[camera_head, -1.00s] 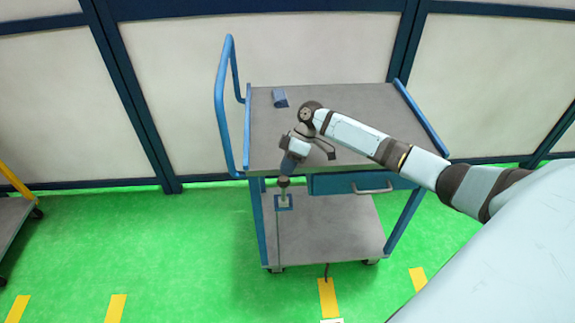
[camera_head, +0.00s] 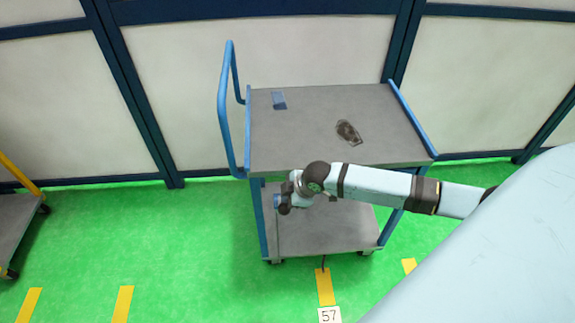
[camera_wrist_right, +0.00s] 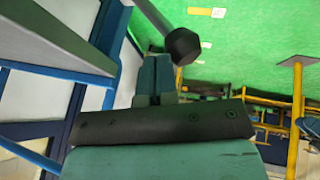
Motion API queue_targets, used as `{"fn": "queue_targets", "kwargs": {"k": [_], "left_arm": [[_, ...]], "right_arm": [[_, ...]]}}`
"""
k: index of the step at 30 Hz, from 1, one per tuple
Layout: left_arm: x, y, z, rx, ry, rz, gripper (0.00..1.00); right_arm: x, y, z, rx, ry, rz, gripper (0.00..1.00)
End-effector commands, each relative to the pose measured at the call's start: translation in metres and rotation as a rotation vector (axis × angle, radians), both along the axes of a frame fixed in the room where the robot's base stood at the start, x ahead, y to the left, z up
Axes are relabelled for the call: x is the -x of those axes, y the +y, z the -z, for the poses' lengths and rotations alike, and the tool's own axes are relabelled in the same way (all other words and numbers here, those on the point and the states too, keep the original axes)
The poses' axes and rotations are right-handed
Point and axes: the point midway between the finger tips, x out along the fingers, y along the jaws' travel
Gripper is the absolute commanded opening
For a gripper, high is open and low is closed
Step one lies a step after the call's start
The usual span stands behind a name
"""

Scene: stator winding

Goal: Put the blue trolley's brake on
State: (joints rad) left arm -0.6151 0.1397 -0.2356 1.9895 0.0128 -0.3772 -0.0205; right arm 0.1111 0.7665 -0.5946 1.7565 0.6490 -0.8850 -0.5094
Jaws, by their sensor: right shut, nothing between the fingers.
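The blue trolley (camera_head: 290,150) stands against the wall panels, with a grey top, a lower shelf and a blue push handle on its left. A thin upright brake lever (camera_head: 277,235) shows at its front left. In the right wrist view the lever's dark knob (camera_wrist_right: 182,45) sits on a grey rod, close beside my fingertips; I cannot tell whether they touch. My right gripper (camera_head: 278,202) is shut and empty at the trolley's front left, below the top. It also shows in the right wrist view (camera_wrist_right: 155,78). My left gripper is out of view.
A small blue item (camera_head: 279,100) and a dark, flat item (camera_head: 348,132) lie on the trolley's top. Another trolley (camera_head: 15,235) with a yellow handle stands at the left edge. The green floor (camera_head: 160,235) between is clear. A sign reading 57 (camera_head: 329,315) lies in front.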

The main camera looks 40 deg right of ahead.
Motion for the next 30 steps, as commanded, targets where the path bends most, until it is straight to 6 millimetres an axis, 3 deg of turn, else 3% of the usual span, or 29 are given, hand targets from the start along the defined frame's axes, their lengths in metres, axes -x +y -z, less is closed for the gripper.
{"fn": "queue_targets", "kwargs": {"k": [6,12,30], "left_arm": [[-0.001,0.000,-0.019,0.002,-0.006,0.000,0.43],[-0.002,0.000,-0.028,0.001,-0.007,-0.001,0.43],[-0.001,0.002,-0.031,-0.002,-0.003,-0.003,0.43]], "right_arm": [[0.022,0.013,0.016,0.100,-0.163,0.002,0.00],[0.032,0.019,0.032,0.098,-0.156,0.002,0.00],[0.045,0.027,0.058,0.099,-0.156,0.003,0.00]]}}
